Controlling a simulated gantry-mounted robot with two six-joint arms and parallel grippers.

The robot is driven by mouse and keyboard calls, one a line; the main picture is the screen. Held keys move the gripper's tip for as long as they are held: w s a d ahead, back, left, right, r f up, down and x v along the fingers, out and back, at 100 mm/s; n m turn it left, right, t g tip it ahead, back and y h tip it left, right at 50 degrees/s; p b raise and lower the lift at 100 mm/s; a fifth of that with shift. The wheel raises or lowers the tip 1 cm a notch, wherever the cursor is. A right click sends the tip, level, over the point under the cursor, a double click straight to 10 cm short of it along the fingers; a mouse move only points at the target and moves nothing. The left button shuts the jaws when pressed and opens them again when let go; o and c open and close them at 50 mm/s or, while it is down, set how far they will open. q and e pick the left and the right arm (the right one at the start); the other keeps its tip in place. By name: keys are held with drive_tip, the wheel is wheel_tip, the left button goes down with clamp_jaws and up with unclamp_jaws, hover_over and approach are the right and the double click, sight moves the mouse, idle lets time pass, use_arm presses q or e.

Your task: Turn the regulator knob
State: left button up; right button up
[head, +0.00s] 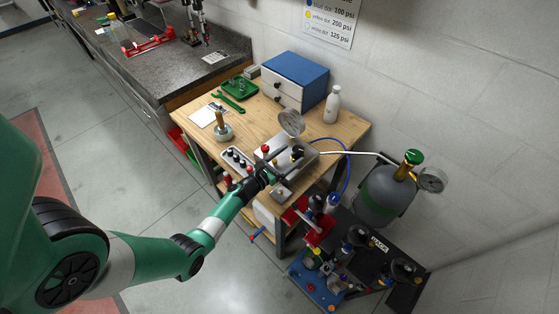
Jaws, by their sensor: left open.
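A grey gas cylinder (377,203) stands to the right of the wooden bench. A green knob (413,157) tops its brass valve, and a round gauge (431,180) sits beside the valve. I cannot tell whether this green knob is the regulator knob. My left gripper (275,168) is open over the front of the bench, by a metal tray (312,157) with small dark and red-topped parts. It is well to the left of the green knob, apart from it. What lies right under the fingers is partly hidden. My right gripper is out of view.
The wooden bench (252,118) holds a blue-topped drawer box (296,76), a white bottle (333,104), a green tray (240,88) and a green wrench (228,102). A white hose (350,153) and a blue hose (347,178) run near the cylinder. Rigs crowd the lower right.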

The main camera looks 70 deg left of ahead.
use_arm(q)
drive_tip(key=p+v, duration=0.1)
drive_tip(key=v, duration=0.6)
